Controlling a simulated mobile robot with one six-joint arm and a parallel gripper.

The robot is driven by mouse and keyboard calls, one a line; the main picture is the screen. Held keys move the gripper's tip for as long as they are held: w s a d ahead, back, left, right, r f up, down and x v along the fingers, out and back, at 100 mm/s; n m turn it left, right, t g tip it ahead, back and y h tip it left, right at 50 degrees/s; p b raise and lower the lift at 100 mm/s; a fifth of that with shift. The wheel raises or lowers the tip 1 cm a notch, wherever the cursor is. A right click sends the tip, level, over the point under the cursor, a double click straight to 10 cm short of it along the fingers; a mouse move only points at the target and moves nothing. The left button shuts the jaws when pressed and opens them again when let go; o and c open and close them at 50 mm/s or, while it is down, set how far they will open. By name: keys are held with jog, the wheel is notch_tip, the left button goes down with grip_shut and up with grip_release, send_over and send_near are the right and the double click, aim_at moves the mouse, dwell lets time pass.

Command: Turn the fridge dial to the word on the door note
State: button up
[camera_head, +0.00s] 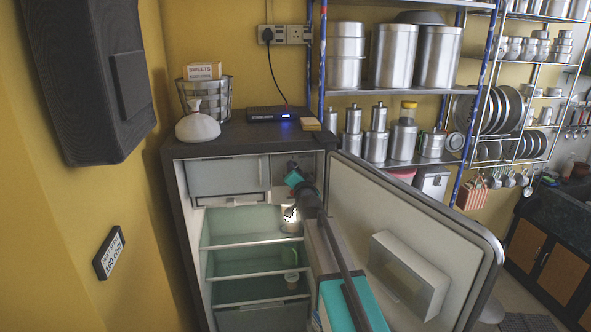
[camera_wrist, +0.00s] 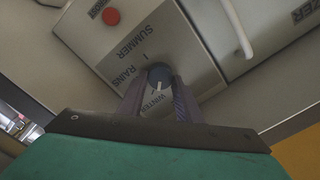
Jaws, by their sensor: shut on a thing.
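The fridge (camera_head: 180,205) stands open, its door (camera_head: 440,210) swung to the right. My arm reaches inside, near the top. My gripper (camera_wrist: 159,88) is shut on the dial, one finger on each side. A pale mark on the dial lies on the side toward WINTER; its exact direction is hard to tell. The fingers partly hide the dial and lettering. I see no note on the door's visible inner face.
A red round button (camera_wrist: 111,17) is on the panel beside the dial. A pale curved bar (camera_wrist: 237,28) runs near the panel. A white box (camera_head: 408,275) is fixed inside the door. Fridge shelves (camera_head: 250,240) lie below my arm. A sign (camera_head: 109,252) hangs on the left wall.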

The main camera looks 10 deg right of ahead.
jog(key=shift+d+m, duration=0.15)
jog(key=shift+m, duration=1.05)
jog(key=shift+p, duration=0.3)
jog(key=o, duration=1)
jog(key=shift+s+b, duration=0.5)
jog(key=shift+s, duration=6.4)
